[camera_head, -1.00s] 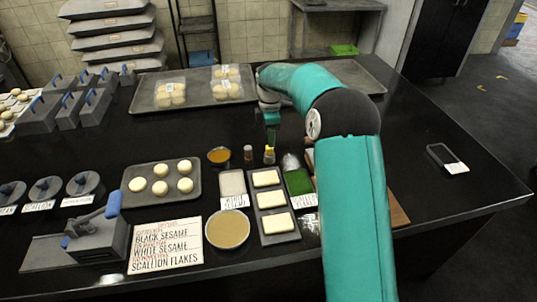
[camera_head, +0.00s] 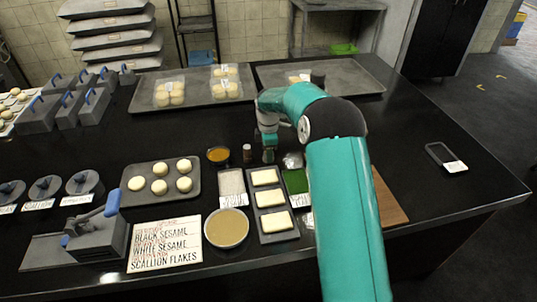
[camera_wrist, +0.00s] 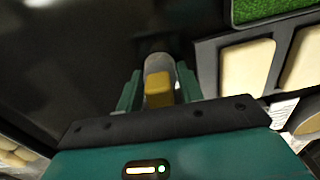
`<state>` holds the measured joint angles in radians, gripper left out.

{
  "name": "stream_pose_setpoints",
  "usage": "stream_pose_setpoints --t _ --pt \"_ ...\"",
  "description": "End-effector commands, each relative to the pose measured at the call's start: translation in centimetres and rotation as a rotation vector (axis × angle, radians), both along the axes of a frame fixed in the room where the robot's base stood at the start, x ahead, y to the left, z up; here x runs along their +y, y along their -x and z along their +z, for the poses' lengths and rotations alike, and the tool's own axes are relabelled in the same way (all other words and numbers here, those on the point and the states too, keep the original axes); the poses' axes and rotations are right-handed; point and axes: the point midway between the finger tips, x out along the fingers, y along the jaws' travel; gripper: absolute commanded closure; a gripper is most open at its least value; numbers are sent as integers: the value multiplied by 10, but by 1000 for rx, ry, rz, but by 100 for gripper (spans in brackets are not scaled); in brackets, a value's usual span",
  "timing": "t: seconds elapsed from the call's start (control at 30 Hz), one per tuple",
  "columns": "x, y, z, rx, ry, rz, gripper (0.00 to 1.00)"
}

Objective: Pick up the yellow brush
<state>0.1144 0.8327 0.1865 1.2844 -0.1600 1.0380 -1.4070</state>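The yellow brush (camera_wrist: 158,92) shows in the wrist view as a yellow block with a pale rounded part, between the two teal fingers of my gripper (camera_wrist: 160,88). The fingers stand on either side of it, and contact with it is not clear to see. In the head view my gripper (camera_head: 269,150) is low over the black table, just right of a small brown bottle (camera_head: 247,153), and covers the brush there.
A tray of pale slabs (camera_head: 280,222), a green-filled tray (camera_head: 296,181) and a grainy-filled tray (camera_head: 231,183) lie close in front. A bowl of orange liquid (camera_head: 218,155) is to the left. Clear black table lies behind my gripper.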

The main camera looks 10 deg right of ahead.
Motion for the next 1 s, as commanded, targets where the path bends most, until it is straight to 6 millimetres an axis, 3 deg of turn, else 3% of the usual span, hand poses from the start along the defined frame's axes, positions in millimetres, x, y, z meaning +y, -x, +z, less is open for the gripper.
stream_pose_setpoints --t 0.03,0.1,0.57,0.83,1.0 --pt "0 0 0 0 0 0 74" --pt "0 0 0 0 0 0 84" --pt "0 0 4 0 0 0 84" --pt "-1 1 35 -3 0 -1 84" --pt "-3 21 57 -1 0 -1 84"
